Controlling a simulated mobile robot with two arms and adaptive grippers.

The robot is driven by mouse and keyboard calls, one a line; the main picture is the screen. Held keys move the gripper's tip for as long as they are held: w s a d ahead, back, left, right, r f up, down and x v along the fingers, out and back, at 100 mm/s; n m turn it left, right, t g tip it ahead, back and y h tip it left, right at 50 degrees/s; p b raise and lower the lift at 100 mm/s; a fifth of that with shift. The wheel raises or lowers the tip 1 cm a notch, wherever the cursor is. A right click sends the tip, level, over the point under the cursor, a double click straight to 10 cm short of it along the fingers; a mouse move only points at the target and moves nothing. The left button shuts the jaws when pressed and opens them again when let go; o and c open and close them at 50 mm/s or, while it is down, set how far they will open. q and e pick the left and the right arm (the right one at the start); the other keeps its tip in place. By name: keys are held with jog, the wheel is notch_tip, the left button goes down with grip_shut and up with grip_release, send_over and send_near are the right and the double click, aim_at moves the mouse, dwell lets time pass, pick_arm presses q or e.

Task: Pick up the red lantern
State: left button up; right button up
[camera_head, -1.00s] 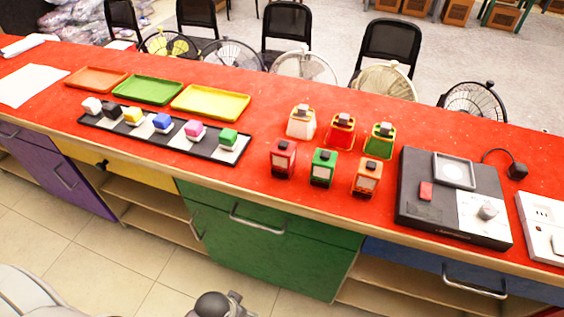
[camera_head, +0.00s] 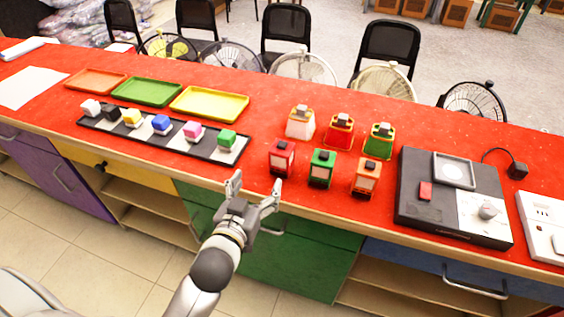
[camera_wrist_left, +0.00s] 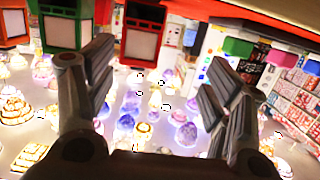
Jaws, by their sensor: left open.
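A red lantern (camera_head: 282,158) with a pale front panel stands upright at the left of the front lantern row on the red counter. A second red lantern (camera_head: 340,131) of another shape stands in the middle of the back row. My left gripper (camera_head: 257,186) is open and empty near the counter's front edge, left of and nearer than the front red lantern, not touching it. In the left wrist view, which looks upside down, the front red lantern (camera_wrist_left: 143,35) is at the top, beyond the spread fingers (camera_wrist_left: 162,75).
A green lantern (camera_head: 320,168) and an orange lantern (camera_head: 366,178) stand right of the front red one. White (camera_head: 300,122) and green (camera_head: 380,141) lanterns flank the back one. A tray of coloured blocks (camera_head: 240,152) lies left, a black device (camera_head: 420,205) right.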

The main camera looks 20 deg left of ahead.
aim_at(278, 155)
pick_arm(q)
jog(key=w+r, duration=0.1)
jog(key=w, duration=0.1)
jog(key=w+d+r+t, duration=0.1)
jog(key=w, duration=0.1)
jog(key=w+d+r+t+h, duration=0.1)
jog(key=w, duration=0.2)
jog(key=shift+d+m+p, duration=0.15)
jog(key=shift+m+p, duration=0.15)
jog(key=shift+p, duration=0.1)
jog(key=shift+w+d+f+p, duration=0.1)
jog(key=shift+w+f+p, duration=0.1)
jog(key=shift+w, duration=1.15)
jog(key=shift+w+f+p, duration=0.2)
jog(key=shift+w, duration=1.1)
pick_arm(e)
jog(key=shift+d+r, duration=0.4)
jog(key=shift+r, duration=0.4)
pick_arm(q)
jog(key=c, duration=0.9)
jog(key=shift+r, duration=0.1)
grip_shut()
pick_arm(e)
jog(key=shift+a, duration=0.2)
